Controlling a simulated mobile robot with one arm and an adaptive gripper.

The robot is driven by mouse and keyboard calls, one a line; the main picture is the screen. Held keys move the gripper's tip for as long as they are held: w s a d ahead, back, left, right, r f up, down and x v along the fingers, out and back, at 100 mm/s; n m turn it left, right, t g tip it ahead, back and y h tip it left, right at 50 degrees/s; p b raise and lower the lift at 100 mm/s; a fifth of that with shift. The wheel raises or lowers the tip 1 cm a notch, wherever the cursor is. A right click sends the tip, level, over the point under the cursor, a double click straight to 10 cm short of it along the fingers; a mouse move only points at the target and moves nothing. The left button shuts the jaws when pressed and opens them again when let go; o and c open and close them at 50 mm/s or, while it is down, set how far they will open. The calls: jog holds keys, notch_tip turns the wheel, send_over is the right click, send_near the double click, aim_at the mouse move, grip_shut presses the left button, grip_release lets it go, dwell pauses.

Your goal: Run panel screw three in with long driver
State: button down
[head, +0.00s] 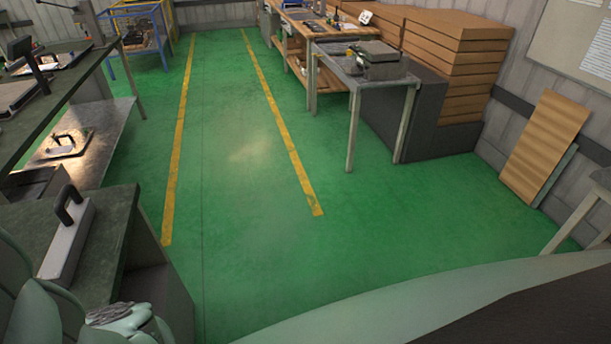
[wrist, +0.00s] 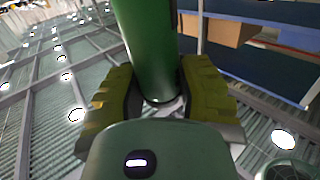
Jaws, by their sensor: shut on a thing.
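In the wrist view, my gripper (wrist: 160,98) has its two yellow-green padded fingers closed on a smooth dark green cylinder (wrist: 146,45). The cylinder looks like the handle of the long driver. It runs from between the fingers up out of the top of the picture. The driver's shaft and tip cannot be made out. My gripper cannot be made out in the head view. I cannot make out panel screw three or its panel in either view.
A dark-topped bench (head: 120,210) at the lower left bears a grey block with a black handle (head: 68,240). A metal table (head: 345,65) and stacked brown boards (head: 455,60) stand at the back right. The green floor (head: 235,190) between is clear. The wrist view shows roof beams and lamps.

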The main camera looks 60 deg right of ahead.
jog(key=shift+f+b, duration=0.45)
jog(key=shift+f, duration=0.35)
dwell(1.4)
jog(key=shift+r, duration=0.15)
notch_tip(320, 180, up, 5)
jog(key=p, duration=0.4)
jog(key=shift+p, duration=0.4)
jog(key=shift+s+a, duration=0.1)
jog(key=shift+a, duration=0.05)
